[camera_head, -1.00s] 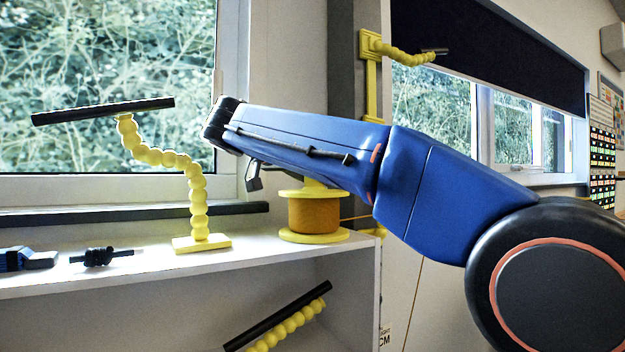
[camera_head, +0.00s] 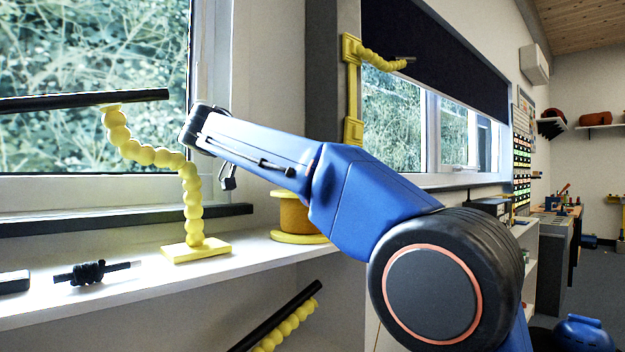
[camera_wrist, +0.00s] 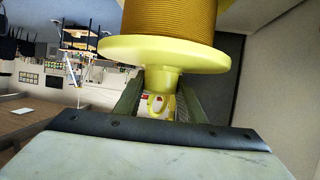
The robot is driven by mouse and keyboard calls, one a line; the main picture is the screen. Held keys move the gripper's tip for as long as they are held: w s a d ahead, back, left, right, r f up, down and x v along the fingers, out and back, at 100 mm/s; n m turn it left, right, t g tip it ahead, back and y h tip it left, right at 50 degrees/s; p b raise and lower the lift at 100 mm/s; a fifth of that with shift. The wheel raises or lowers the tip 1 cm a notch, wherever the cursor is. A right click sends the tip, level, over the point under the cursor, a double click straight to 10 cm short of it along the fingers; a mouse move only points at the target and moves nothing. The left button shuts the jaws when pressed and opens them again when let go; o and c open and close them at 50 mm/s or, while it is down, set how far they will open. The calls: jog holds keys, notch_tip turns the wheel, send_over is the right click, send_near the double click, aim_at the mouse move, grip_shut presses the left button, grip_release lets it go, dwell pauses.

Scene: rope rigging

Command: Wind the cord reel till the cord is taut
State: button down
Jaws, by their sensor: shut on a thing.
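The cord reel (camera_head: 296,214) stands on the white shelf in the head view, with yellow flanges and a wound amber-brown cord. The gripper's fingers are hidden in the head view. The cord's free run cannot be made out, so its tautness cannot be told.
A yellow beaded stand (camera_head: 192,200) with a black bar (camera_head: 80,101) stands left of the reel. A dark knotted piece (camera_head: 92,272) lies on the white shelf (camera_head: 150,284). Another beaded piece with a black bar (camera_head: 278,318) is below. A yellow wall bracket (camera_head: 352,90) is behind my arm.

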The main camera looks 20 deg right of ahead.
dwell(0.3)
jog(key=c, duration=1.2)
grip_release()
jog(key=shift+o, duration=0.2)
jog(key=shift+r, duration=5)
